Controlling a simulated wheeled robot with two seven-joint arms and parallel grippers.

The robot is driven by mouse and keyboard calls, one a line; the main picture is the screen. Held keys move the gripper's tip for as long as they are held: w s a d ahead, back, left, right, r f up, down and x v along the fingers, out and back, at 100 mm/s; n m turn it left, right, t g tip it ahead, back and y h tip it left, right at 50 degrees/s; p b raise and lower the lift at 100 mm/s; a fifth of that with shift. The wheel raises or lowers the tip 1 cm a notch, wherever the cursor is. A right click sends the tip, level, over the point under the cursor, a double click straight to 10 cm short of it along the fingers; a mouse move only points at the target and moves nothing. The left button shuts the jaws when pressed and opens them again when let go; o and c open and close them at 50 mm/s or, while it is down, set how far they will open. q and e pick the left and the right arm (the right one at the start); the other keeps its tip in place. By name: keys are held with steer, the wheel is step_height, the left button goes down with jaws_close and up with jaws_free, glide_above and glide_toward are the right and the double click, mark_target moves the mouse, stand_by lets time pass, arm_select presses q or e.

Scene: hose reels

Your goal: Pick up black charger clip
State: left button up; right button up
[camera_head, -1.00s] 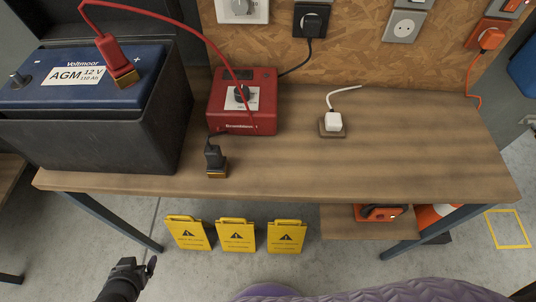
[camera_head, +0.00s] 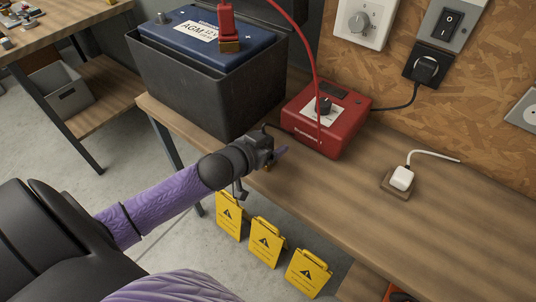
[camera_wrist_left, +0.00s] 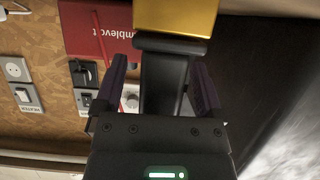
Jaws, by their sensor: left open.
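The black charger clip (camera_wrist_left: 163,85) shows in the left wrist view, its dark body between my two purple fingers and its gold jaw end (camera_wrist_left: 176,17) just beyond them. My left gripper (camera_wrist_left: 160,76) is open around the clip, with a gap visible on both sides of the body. In the head view my left gripper (camera_head: 272,153) is at the front edge of the bench, before the red charger, and hides most of the clip. My right gripper is not in view.
The red charger (camera_head: 345,125) stands just beyond my gripper. The battery (camera_head: 228,35) in its black box (camera_head: 185,90) is to the left, with a red clip (camera_head: 227,22) on it. A white plug (camera_head: 402,178) lies right. Yellow signs (camera_head: 265,240) stand below.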

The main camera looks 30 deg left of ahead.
arm_select(q)
steer(key=shift+w+f, duration=0.25)
steer(key=shift+w, duration=0.15)
steer(key=shift+r, duration=0.1)
jaws_close()
